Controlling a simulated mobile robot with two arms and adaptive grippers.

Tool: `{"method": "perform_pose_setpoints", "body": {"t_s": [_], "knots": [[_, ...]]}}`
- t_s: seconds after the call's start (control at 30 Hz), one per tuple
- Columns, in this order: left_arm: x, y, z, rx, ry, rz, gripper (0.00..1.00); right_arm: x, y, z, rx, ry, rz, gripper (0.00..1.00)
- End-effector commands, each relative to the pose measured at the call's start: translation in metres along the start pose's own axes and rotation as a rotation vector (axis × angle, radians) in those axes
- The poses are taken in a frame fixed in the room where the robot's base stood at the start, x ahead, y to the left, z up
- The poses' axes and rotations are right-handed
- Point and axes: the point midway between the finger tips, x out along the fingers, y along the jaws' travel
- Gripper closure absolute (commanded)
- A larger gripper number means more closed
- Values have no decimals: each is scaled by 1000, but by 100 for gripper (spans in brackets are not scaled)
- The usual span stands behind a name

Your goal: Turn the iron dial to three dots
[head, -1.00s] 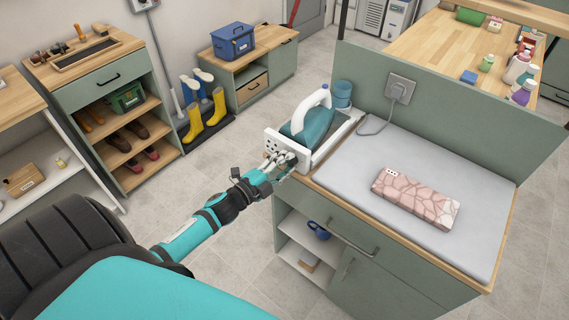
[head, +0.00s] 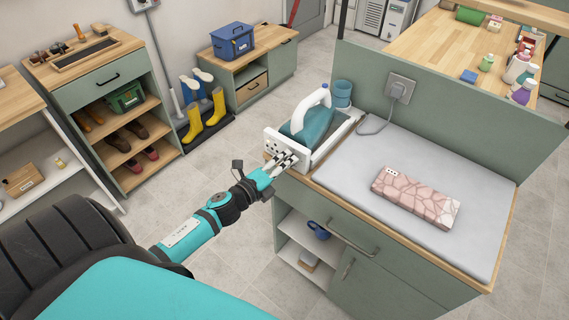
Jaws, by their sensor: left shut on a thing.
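The iron (head: 308,122), teal with a white handle, rests on its white stand at the left end of the grey-topped counter. The stand's white front plate (head: 271,145) carries small dark dot marks. My left gripper (head: 287,159) reaches this plate from the front, its fingers shut on the iron dial. The fingers hide the dial, so I cannot read which dots it points to. My right gripper is not in view.
A cord runs to a wall socket (head: 399,89) on the green partition. A blue cup (head: 342,93) stands behind the iron. Open floor lies left of the counter.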

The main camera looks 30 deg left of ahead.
Motion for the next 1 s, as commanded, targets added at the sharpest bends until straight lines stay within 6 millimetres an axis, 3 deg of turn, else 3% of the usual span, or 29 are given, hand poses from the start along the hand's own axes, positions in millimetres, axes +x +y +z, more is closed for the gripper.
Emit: {"method": "perform_pose_setpoints", "body": {"t_s": [0.37,0.4,0.57,0.87,1.0], "knots": [[0,0,0,8,0,2,98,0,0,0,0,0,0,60],[0,0,0,8,0,1,65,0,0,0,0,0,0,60],[0,0,0,7,0,1,44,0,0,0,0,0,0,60],[-2,0,0,6,0,1,42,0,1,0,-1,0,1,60],[-15,1,-1,4,0,3,42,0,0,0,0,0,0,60]]}}
